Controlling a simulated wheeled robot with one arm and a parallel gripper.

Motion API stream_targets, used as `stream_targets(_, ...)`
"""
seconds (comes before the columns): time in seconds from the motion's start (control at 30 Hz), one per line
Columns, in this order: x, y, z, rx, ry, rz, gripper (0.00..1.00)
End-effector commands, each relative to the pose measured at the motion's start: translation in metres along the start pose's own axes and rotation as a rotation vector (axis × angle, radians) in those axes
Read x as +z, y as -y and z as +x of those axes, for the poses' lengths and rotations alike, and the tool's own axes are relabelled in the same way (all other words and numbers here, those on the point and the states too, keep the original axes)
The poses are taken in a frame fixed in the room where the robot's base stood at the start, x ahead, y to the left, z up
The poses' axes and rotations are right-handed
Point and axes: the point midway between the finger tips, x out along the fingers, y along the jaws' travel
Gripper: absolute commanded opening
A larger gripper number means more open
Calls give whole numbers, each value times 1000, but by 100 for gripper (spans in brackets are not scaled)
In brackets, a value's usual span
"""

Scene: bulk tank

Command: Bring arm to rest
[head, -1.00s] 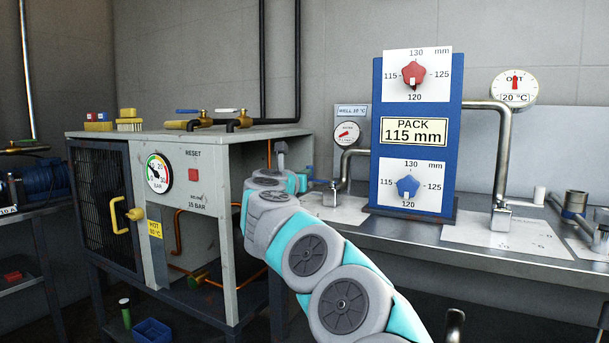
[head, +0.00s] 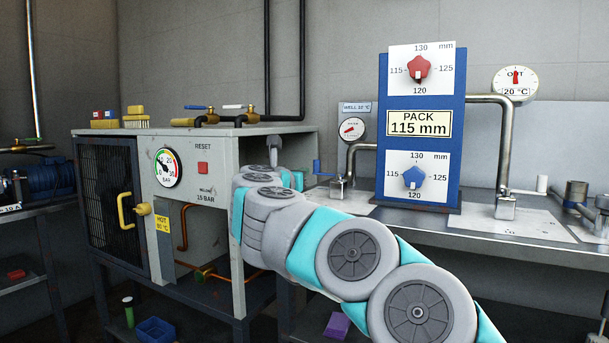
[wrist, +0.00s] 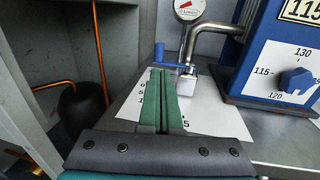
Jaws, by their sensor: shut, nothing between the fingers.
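My gripper (wrist: 161,75) shows in the wrist view with its two green fingers together and nothing between them. The fingers point towards a blue-handled valve (wrist: 187,70) on a metal block, over a white plate (wrist: 205,118) on the bench. I cannot tell whether the fingertips touch the valve handle. In the head view my arm reaches from the lower right up to the gap between the grey machine and the bench. The fingers are hidden there behind my own wrist and arm.
The grey machine (head: 210,217) stands close left of my arm. The blue panel (head: 438,120), with a red knob (head: 419,68) and a blue knob (head: 413,177), stands on the bench to the right. A steel pipe (head: 505,150) rises behind. A purple block (head: 337,325) lies low down.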

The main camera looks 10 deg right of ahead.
Motion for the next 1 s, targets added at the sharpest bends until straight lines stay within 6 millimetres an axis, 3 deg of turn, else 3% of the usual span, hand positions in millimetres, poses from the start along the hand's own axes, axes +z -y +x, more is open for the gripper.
stream_targets(0.2,0,-1,-31,4,0,0,0)
stream_targets(0.37,2,1,-42,3,3,-3,0)
stream_targets(0.47,15,-3,-47,42,36,-37,0)
stream_targets(0.57,41,-17,-58,139,119,-139,0)
stream_targets(0.7,83,-47,-96,333,307,-402,0)
stream_targets(0.8,92,-71,-134,471,447,-633,0)
stream_targets(0.87,88,-84,-159,547,527,-782,0)
stream_targets(1.0,51,-100,-213,721,688,-1144,0)
